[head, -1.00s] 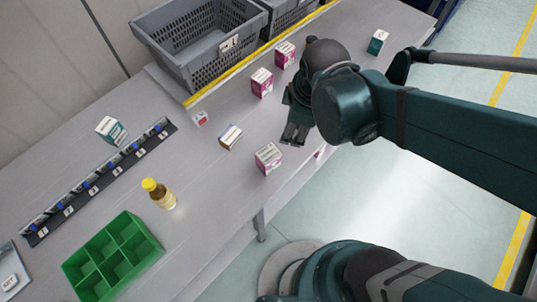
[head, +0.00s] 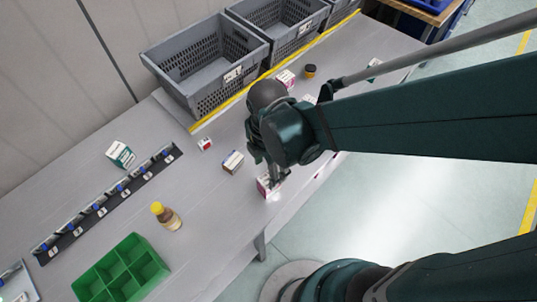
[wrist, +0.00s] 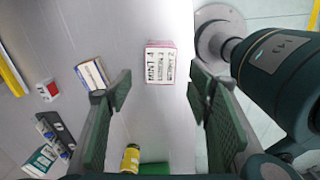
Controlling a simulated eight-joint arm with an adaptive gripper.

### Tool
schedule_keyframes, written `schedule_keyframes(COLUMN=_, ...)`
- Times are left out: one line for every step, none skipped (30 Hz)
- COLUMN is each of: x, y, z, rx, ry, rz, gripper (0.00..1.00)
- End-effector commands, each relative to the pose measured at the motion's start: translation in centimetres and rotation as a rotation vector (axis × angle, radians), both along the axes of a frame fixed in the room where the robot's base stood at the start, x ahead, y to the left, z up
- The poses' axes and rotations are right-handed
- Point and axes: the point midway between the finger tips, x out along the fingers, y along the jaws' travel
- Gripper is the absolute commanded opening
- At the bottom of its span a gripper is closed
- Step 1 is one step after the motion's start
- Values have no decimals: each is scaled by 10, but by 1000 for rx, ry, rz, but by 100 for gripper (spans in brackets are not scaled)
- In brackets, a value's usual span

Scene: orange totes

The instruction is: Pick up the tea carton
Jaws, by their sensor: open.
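A white and pink carton (head: 264,190) stands near the front edge of the table, partly behind my gripper. It is probably the tea carton; several cartons look alike. In the wrist view this carton (wrist: 160,64) shows its white top with dark print, ahead of the fingers and in line with the gap between them. My gripper (wrist: 160,88) is open and empty, with a finger on either side of that line. In the head view my gripper (head: 268,174) points down at the carton; whether it touches is hard to tell.
A brown and white carton (head: 233,162) and a small red and white box (head: 205,144) lie to the left. A bottle (head: 170,219), a green divided tray (head: 140,262) and a black rack (head: 150,176) are further left. Grey crates (head: 185,85) stand behind.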

Motion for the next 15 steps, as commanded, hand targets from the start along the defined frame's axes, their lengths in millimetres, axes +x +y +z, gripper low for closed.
schedule_keyframes(x=0, y=0, z=0, rx=0, ry=0, rz=-1, gripper=51)
schedule_keyframes(x=0, y=0, z=0, rx=0, ry=0, rz=-1, gripper=51)
schedule_keyframes(x=0, y=0, z=0, rx=0, ry=0, rz=-1, gripper=51)
schedule_keyframes(x=0, y=0, z=0, rx=0, ry=0, rz=-1, gripper=51)
schedule_keyframes(x=0, y=0, z=0, rx=1, ry=-1, rz=-2, gripper=51)
schedule_keyframes(x=0, y=0, z=0, rx=1, ry=-1, rz=-2, gripper=51)
schedule_keyframes(x=0, y=0, z=-1, rx=1, ry=-1, rz=-2, gripper=51)
schedule_keyframes(x=0, y=0, z=-1, rx=1, ry=-1, rz=-2, gripper=51)
schedule_keyframes(x=0, y=0, z=-2, rx=1, ry=-1, rz=-2, gripper=51)
schedule_keyframes(x=0, y=0, z=-4, rx=1, ry=-1, rz=-2, gripper=51)
schedule_keyframes(x=0, y=0, z=-5, rx=1, ry=-1, rz=-2, gripper=51)
schedule_keyframes(x=1, y=0, z=-7, rx=1, ry=-1, rz=-3, gripper=51)
schedule_keyframes(x=1, y=0, z=-9, rx=1, ry=-1, rz=-3, gripper=51)
schedule_keyframes(x=1, y=0, z=-11, rx=1, ry=-1, rz=-3, gripper=51)
schedule_keyframes(x=1, y=0, z=-14, rx=1, ry=-1, rz=-3, gripper=51)
